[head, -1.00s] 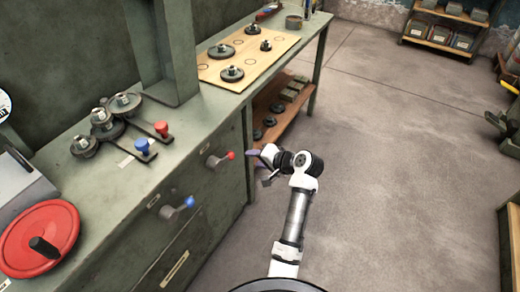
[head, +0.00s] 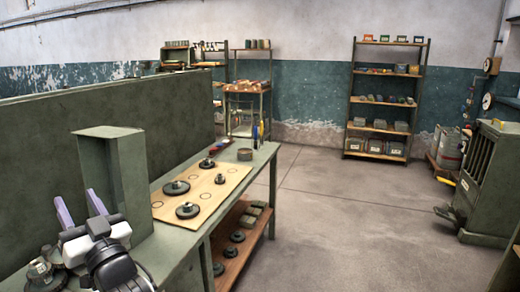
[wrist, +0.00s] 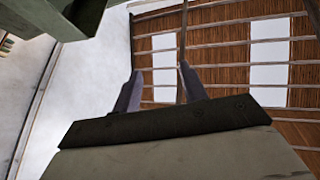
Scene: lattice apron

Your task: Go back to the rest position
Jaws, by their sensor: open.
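My gripper (head: 80,212) is at the lower left of the head view, raised in front of the green upright post (head: 112,180) on the bench. Its two purple-grey fingers point up, stand apart and hold nothing. In the wrist view the open fingers (wrist: 158,92) show against a wooden slatted ceiling (wrist: 225,75) with pale panels. A green edge (wrist: 60,15) crosses the top left of that view.
The green workbench (head: 168,252) runs along the left with a wooden board (head: 222,184) carrying several dark discs. A lower shelf (head: 236,250) holds more parts. Open concrete floor (head: 340,230) lies to the right. A shelving rack (head: 378,128) and a green cabinet (head: 488,185) stand farther off.

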